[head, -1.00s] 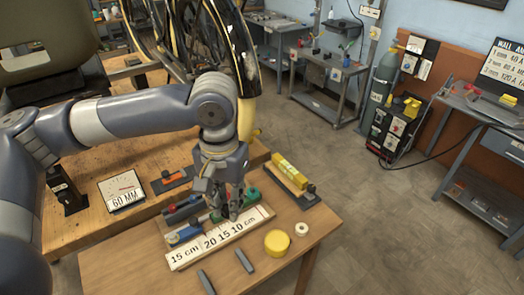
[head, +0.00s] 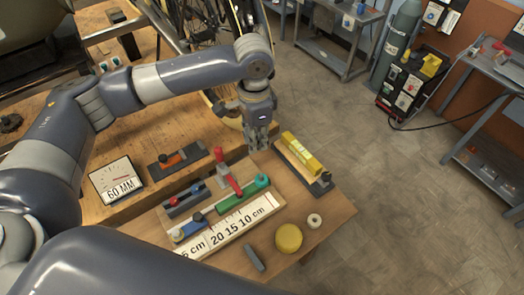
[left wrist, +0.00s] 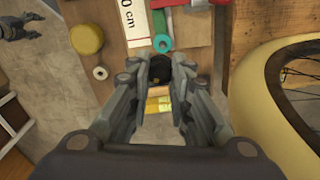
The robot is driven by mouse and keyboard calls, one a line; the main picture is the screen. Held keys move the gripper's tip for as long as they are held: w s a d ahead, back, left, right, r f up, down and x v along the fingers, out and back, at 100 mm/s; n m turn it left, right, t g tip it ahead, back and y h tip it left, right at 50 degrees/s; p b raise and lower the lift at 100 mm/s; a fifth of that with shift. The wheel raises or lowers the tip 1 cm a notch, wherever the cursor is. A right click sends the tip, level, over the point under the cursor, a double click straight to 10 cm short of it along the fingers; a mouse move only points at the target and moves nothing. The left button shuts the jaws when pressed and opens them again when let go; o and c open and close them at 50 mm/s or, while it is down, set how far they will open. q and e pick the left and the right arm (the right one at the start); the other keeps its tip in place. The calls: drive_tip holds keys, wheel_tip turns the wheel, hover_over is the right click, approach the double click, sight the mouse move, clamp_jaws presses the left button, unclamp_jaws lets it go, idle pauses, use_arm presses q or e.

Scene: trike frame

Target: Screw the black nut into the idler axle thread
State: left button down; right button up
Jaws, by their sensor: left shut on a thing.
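My left gripper (head: 258,140) hangs pointing down above the small table, near the edge next to the big workbench. In the left wrist view its fingers (left wrist: 158,85) are closed around a dark, round thing, which looks like the black nut (left wrist: 160,68). The nut is hidden by the fingers in the head view. I cannot make out the idler axle thread. Part of the trike with a tan-rimmed wheel (head: 222,105) stands behind the gripper, and the rim (left wrist: 262,85) is close on the right in the left wrist view.
The small table holds a white ruler (head: 232,226), a green tool (head: 240,196), a red clamp (head: 226,172), a yellow block (head: 300,153), a yellow disc (head: 289,238) and a white ring (head: 314,220). Floor (head: 380,190) is clear at right.

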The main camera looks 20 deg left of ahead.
use_arm(q)
wheel_tip(320, 180, down, 10)
drive_tip(key=w+d+m+p, duration=0.1)
drive_tip(key=m+p, duration=0.1)
drive_tip(key=m, duration=0.7)
drive_tip(key=shift+w+m+p, duration=0.3)
drive_tip(key=shift+w+p, duration=0.05)
drive_tip(key=shift+w, duration=0.05)
use_arm(e)
wheel_tip(320, 180, up, 3)
drive_tip(key=shift+s+a+r, duration=0.1)
drive_tip(key=shift+s+a, duration=0.05)
use_arm(q)
drive_tip(key=shift+d, duration=0.1)
use_arm(e)
drive_tip(key=shift+s, duration=0.1)
use_arm(q)
drive_tip(key=shift+f, duration=0.7)
drive_tip(key=shift+f+b, duration=1.05)
drive_tip(key=shift+f, duration=1.15)
use_arm(e)
drive_tip(key=shift+d+f, duration=0.25)
drive_tip(key=shift+f, duration=0.3)
drive_tip(key=shift+d+f, duration=0.2)
drive_tip(key=shift+f, duration=0.35)
